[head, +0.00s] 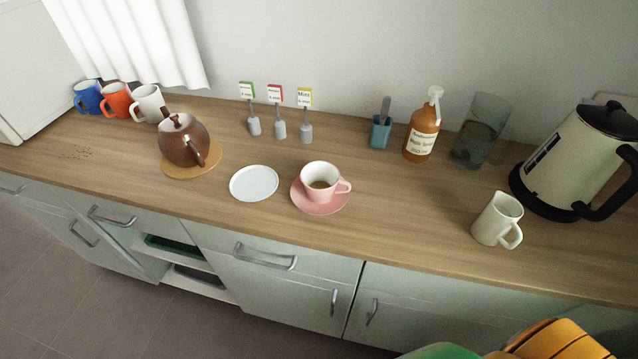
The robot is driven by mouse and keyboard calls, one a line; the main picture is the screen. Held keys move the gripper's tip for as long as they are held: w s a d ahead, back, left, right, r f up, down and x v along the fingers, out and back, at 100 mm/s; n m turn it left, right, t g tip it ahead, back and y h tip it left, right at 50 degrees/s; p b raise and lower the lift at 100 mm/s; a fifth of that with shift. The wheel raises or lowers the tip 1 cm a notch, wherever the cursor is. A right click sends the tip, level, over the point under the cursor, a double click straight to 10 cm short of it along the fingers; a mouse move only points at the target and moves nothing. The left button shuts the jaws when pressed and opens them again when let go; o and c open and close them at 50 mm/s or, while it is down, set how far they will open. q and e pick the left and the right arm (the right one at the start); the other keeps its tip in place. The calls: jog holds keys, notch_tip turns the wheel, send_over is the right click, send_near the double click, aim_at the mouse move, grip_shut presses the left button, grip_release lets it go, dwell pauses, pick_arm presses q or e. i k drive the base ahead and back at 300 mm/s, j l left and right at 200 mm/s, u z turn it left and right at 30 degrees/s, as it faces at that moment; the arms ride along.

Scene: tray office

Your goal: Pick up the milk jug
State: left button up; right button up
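The white milk jug (492,221) stands upright on the wooden counter (400,235) at the right, near its front edge. Its handle points to the lower right and its spout is at the top. Nothing touches it. Neither my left gripper nor my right gripper shows in the head view.
A kettle (577,155) stands behind and right of the jug. Behind it are a glass (482,130) and an amber pump bottle (422,135). A pink cup (319,178) on a saucer, a white plate (254,183) and a brown teapot (184,140) stand left. The counter between cup and jug is clear.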

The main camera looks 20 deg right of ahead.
aim_at(489, 229)
jog(key=l+z, duration=0.1)
jog(key=z, duration=0.3)
jog(key=k+l+z, duration=0.1)
jog(key=z, duration=0.3)
jog(key=l+z, duration=0.1)
jog(key=z, duration=0.35)
jog(key=l+z, duration=0.15)
jog(key=z, duration=0.25)
